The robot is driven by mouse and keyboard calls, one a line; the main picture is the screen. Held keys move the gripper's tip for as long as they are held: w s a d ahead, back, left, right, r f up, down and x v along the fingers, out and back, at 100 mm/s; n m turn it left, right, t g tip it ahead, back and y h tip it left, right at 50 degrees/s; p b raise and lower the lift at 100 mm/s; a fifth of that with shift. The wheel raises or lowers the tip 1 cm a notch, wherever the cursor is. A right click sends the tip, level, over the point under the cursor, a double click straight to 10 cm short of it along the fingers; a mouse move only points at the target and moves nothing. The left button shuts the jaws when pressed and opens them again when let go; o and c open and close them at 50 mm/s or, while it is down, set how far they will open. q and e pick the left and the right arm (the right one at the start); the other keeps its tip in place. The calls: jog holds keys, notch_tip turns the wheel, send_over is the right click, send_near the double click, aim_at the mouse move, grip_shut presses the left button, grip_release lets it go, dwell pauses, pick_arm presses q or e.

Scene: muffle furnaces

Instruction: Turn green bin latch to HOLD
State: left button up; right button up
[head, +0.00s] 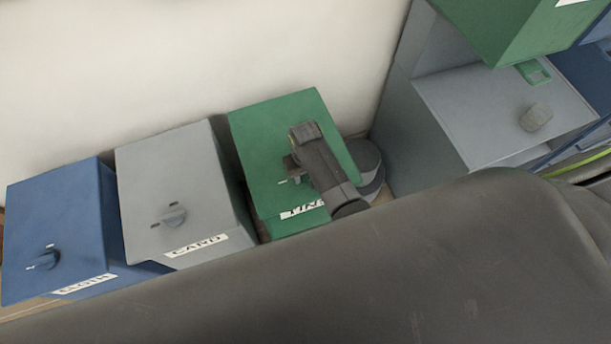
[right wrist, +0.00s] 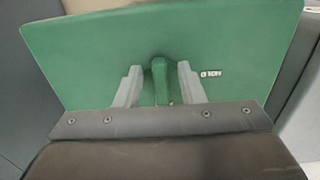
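The green bin (head: 270,130) stands at the right end of a row of three bins, with a label on its front partly covered by my right arm. My right gripper (head: 291,166) is over its lid. In the right wrist view, the green latch (right wrist: 158,80) stands up from the green lid between the two grey fingers of my right gripper (right wrist: 158,85). The fingers are apart, with a gap on each side of the latch. A small white marking (right wrist: 211,72), which seems to read HOLD upside down, is right of the latch. My left gripper is not in view.
A grey bin (head: 170,170) labelled CARD and a blue bin (head: 65,215) stand left of the green bin, each with a knob. A grey cabinet (head: 500,110) with a knob and a green box (head: 510,30) are at the right. A pale wall is behind.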

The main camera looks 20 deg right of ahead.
grip_shut()
dwell(0.3)
